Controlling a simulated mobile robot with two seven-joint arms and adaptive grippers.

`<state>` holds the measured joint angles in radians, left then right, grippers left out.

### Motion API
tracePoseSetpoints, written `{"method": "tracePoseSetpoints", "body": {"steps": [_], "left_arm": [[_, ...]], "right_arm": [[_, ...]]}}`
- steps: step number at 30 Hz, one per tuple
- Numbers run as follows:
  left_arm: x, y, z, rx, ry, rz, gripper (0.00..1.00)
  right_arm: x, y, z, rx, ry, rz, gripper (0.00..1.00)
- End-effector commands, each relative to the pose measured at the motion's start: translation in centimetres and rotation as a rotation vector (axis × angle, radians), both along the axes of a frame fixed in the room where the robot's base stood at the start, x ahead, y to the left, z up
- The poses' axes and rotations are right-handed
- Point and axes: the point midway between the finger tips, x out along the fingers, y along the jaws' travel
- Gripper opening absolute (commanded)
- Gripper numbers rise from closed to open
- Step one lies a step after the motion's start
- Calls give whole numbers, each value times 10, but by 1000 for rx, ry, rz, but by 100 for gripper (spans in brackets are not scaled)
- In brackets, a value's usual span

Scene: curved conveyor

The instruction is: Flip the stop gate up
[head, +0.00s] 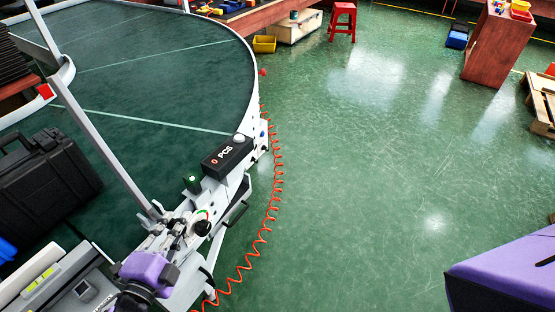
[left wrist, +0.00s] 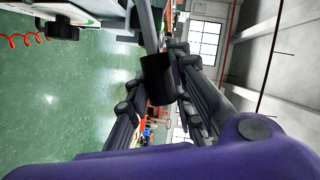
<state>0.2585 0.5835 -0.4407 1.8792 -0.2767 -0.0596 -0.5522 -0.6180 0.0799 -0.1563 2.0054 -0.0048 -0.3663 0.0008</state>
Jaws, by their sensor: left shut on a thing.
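The stop gate shows as a long grey bar (head: 105,147) in the head view. It slants from the near conveyor side up and left across the dark belt. Whether it is level or raised I cannot tell. My left gripper (head: 174,232), with purple housing, is at its near end by the conveyor's outer edge. In the left wrist view, my left gripper's dark fingers (left wrist: 157,78) are on both sides of a black cylindrical grip (left wrist: 158,86), with a grey bar (left wrist: 149,27) beyond it. The gripper is shut on this grip. My right gripper is not in view.
A black box marked PCS (head: 226,156) and a green button (head: 192,182) sit on the conveyor edge close by. A red coiled cable (head: 276,190) hangs along the outer side. A black case (head: 45,178) is on the belt at left. The green floor right is mostly clear.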

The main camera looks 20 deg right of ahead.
Motion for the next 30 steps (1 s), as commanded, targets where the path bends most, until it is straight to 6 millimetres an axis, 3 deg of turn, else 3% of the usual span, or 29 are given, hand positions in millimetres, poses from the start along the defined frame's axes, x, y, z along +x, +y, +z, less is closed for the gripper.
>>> {"method": "tracePoseSetpoints", "body": {"steps": [1, 9, 26, 27, 30], "left_arm": [[-4, -2, -11, 9, -10, 1, 0], [-6, -4, -23, 19, -17, -1, 0], [-7, -3, -29, 19, -9, 3, 0], [-7, -3, -30, 19, -9, 3, 26], [-7, -2, -29, 20, -9, 4, 39]], "right_arm": [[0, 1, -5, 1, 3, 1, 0], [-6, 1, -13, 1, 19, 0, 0], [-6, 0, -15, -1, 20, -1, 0], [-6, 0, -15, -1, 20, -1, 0], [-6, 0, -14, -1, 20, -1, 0]]}}
